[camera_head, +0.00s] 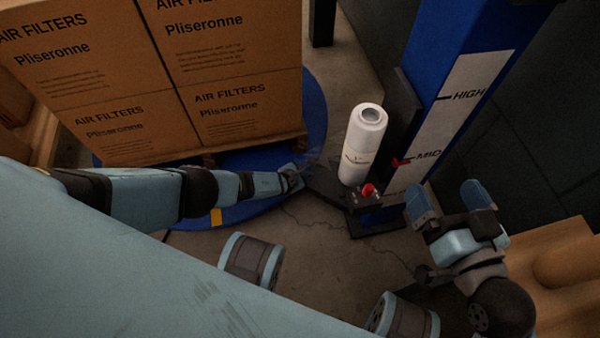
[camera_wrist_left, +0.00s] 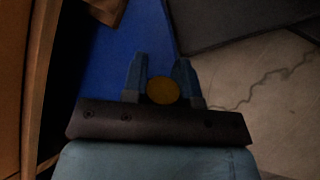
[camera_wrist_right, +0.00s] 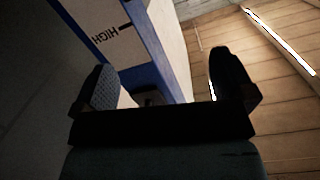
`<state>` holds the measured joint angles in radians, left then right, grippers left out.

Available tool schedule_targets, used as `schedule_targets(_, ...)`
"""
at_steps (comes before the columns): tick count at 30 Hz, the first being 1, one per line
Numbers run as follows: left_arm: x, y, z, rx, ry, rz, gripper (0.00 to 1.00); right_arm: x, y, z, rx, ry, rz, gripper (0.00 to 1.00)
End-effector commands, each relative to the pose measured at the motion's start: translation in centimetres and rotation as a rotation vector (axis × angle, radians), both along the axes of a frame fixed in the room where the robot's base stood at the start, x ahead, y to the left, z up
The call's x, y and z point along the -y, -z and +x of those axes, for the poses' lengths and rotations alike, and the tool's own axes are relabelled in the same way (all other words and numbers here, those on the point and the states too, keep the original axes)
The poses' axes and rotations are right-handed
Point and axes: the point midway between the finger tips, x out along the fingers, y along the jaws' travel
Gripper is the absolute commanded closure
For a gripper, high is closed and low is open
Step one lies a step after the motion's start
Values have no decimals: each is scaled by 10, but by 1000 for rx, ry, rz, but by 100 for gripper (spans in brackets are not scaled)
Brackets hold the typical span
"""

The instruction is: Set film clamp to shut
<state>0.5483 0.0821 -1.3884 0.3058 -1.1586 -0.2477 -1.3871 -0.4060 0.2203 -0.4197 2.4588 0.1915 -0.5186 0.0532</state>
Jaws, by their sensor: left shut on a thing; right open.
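A small black block with a red knob (camera_head: 368,190), which looks like the film clamp, sits low at the foot of the white film roll (camera_head: 355,158). I cannot tell its setting. My left gripper (camera_head: 292,178) is to the left of the block, apart from it, beside the wrapping machine's turntable. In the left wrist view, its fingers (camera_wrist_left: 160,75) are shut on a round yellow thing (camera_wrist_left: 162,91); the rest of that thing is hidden. My right gripper (camera_head: 450,197) is open and empty, to the right of the block. It also shows in the right wrist view (camera_wrist_right: 165,82).
Cartons marked AIR FILTERS (camera_head: 235,108) stand stacked on the blue turntable (camera_head: 255,205). A blue mast (camera_head: 440,50) with HIGH and MID marks rises behind the clamp, a red pointer (camera_head: 400,162) at MID. Wooden pieces (camera_head: 560,270) lie at the right. Cracked concrete floor (camera_head: 320,240) is open in front.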

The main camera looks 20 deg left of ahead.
Motion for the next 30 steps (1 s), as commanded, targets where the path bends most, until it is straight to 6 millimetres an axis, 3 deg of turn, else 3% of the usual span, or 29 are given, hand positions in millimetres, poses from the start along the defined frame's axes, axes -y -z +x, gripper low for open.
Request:
schedule_targets(6, 0, 1, 0, -1, 2, 1, 100, 0, 3, -2, -7, 0, 0, 0)
schedule_targets(7, 0, 1, -1, -1, 2, 1, 71, 0, 3, -2, -9, 0, 0, 0)
schedule_targets(10, 0, 1, 0, -1, 1, 0, 48, 0, 5, -4, -15, 0, 0, 0)
schedule_targets(21, 0, -4, -2, 0, 0, 0, 47, 0, -1, -3, -9, 3, 1, 0)
schedule_targets(30, -3, -36, -30, -2, 0, -1, 47, 4, -68, -2, 160, 61, 96, 0)
